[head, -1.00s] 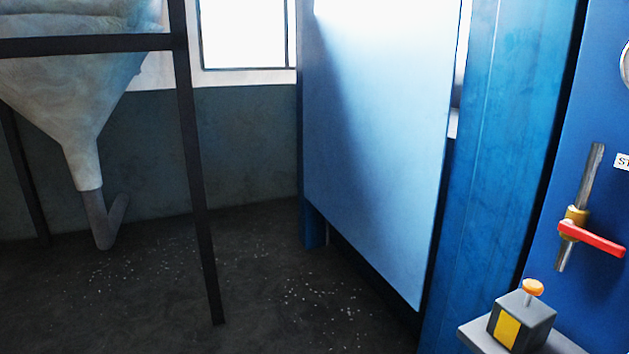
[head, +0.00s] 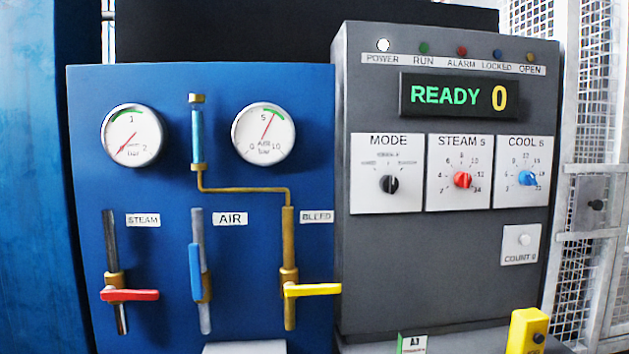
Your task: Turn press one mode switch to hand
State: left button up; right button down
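The mode switch (head: 389,184) is a black rotary knob on a white plate labelled MODE, on the grey control box (head: 440,260) at the right of the head view. Small position labels sit in an arc above the knob; they are too small to read. The exact position the knob points to is hard to tell. The display (head: 459,97) above it reads READY 0 in green and yellow. Neither of my grippers shows in the view.
Left of the box, a blue panel (head: 160,230) carries two gauges, a red-handled steam valve (head: 130,295), a blue air lever (head: 195,272) and a yellow bleed handle (head: 312,289). Red steam (head: 463,180) and blue cool (head: 527,178) knobs sit beside the mode switch. Mesh fencing (head: 602,90) stands at right.

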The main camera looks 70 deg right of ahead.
aim_at(388, 183)
jog(key=l+z, duration=0.2)
jog(key=z, duration=2.5)
